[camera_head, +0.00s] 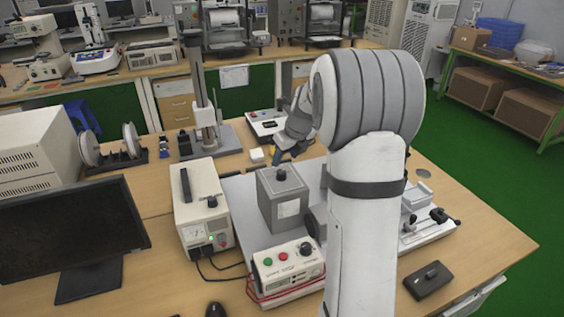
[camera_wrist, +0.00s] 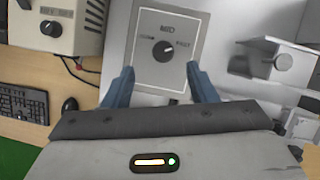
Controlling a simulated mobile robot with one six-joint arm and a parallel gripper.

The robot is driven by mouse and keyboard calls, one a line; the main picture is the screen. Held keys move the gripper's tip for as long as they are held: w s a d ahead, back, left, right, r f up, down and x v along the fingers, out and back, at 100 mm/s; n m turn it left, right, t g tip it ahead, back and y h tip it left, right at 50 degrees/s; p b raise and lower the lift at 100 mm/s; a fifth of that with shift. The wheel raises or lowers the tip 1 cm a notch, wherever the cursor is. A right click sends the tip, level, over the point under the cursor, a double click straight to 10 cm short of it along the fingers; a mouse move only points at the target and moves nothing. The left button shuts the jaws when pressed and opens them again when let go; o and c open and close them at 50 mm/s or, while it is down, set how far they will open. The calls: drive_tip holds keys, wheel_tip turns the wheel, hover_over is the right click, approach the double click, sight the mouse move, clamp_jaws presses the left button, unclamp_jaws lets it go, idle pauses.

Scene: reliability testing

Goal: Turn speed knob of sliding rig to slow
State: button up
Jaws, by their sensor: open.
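A grey box (camera_head: 284,206) with a small dark knob (camera_head: 280,174) on top stands on the rig's plate. In the wrist view, a black round knob (camera_wrist: 163,51) sits in the middle of a grey panel (camera_wrist: 176,20) with a white border. Small lettering lies above and on both sides of the knob, too blurred to read surely. My gripper (camera_wrist: 160,68) is open, its two blue fingers apart on either side below the knob, not visibly touching it. In the head view my gripper (camera_head: 284,155) is close to the box's far side, partly hidden by my arm.
A control box (camera_head: 288,268) with red and green buttons and a black knob stands in front. A cream power unit (camera_head: 203,212) stands to the left. A monitor (camera_head: 70,235) is farther left. A black box (camera_head: 427,280) lies on the clear table at right.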

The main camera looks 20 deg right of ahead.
sight(281, 172)
drive_tip(key=x, duration=0.7)
drive_tip(key=shift+d+f+p, duration=0.2)
drive_tip(key=shift+f+p, duration=0.05)
drive_tip(key=shift+p, duration=0.05)
drive_tip(key=shift+c, duration=0.4)
